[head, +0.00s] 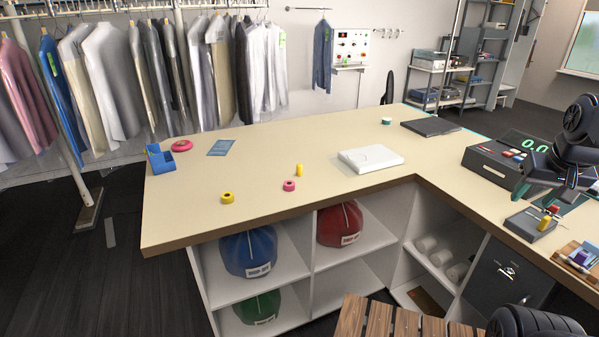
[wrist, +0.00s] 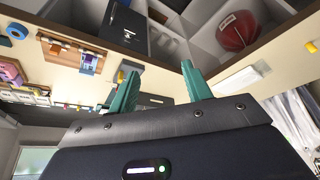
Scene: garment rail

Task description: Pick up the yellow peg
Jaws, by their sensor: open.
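A small yellow peg (head: 543,223) stands at the dark grey block on the right part of the counter, with a small red piece beside it. Another small yellow upright cylinder (head: 299,170) stands alone mid-counter; I cannot tell for sure which is the task's peg. In the wrist view a small yellow piece (wrist: 121,76) shows close to the left finger. My gripper (wrist: 158,84) has its two teal fingers spread with nothing between them. In the head view my arm hangs over the right part of the counter, close to the grey block, apart from the mid-counter cylinder.
A dark box with a green display (head: 492,166) stands behind the grey block (head: 526,226). A wooden holder (head: 578,262) with colored pieces is nearer the front right. A white flat device (head: 370,159), a yellow tape roll (head: 227,198) and a pink roll (head: 289,185) lie on the counter.

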